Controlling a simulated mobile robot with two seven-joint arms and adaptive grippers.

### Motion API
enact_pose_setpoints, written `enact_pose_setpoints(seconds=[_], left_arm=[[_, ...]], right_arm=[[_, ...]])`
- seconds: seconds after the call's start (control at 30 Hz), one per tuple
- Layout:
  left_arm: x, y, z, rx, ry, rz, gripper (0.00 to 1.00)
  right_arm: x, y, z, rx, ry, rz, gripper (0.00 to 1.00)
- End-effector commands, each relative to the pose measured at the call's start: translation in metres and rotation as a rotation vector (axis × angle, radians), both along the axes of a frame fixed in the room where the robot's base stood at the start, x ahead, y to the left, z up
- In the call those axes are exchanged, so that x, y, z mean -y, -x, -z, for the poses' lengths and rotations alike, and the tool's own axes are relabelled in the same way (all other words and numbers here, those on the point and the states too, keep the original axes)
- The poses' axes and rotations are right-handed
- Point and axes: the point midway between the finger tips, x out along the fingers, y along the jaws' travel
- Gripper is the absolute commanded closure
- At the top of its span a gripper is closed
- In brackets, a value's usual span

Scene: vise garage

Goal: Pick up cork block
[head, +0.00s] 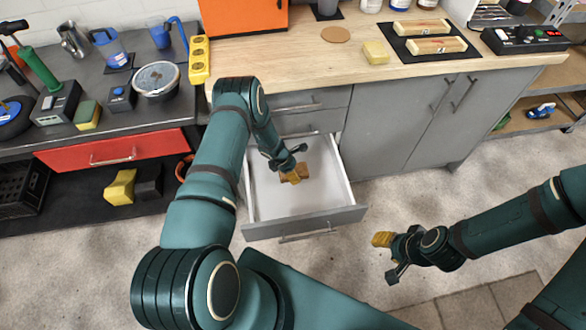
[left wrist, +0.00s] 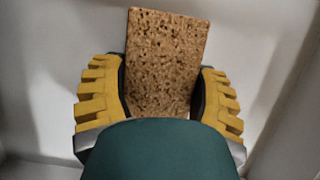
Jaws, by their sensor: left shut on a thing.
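The speckled brown cork block (left wrist: 168,55) stands out between the yellow ridged fingers of my left gripper (left wrist: 160,95) in the left wrist view. The fingers are shut on its two sides. In the head view my left gripper (head: 291,176) reaches down into the open white drawer (head: 268,205), with the cork block (head: 303,171) at its fingertips. I cannot tell whether the block touches the drawer floor. My right gripper (head: 384,241) is over the floor, right of the drawer and away from the block. Its finger gap is unclear.
The drawer's grey front (head: 305,222) and side walls surround my left gripper. The wooden counter (head: 290,65) is above the drawer, with a yellow block (head: 375,52) on it. A grey cabinet (head: 400,125) stands right of the drawer. The floor in front is mostly clear.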

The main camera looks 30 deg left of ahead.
Motion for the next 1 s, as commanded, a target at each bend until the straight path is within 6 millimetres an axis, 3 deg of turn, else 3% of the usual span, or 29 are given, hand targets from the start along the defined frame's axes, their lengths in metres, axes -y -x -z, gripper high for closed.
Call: enact_pose_setpoints(seconds=[0.17,0.5,0.7,1.0], left_arm=[[0.016,0.024,-0.002,-0.004,0.006,-0.005,0.68],[0.017,0.022,-0.086,0.001,-0.001,0.001,0.68],[0.018,0.022,-0.118,0.002,0.0,0.003,0.68],[0.017,0.022,-0.138,0.0,-0.001,0.001,0.68]], right_arm=[[0.0,0.002,-0.011,-0.005,-0.001,-0.002,0.53],[-0.001,0.006,-0.032,-0.014,-0.003,-0.004,0.53],[-0.001,0.007,-0.039,-0.018,-0.004,-0.004,0.53],[-0.001,0.009,-0.043,-0.02,-0.004,-0.005,0.53]])
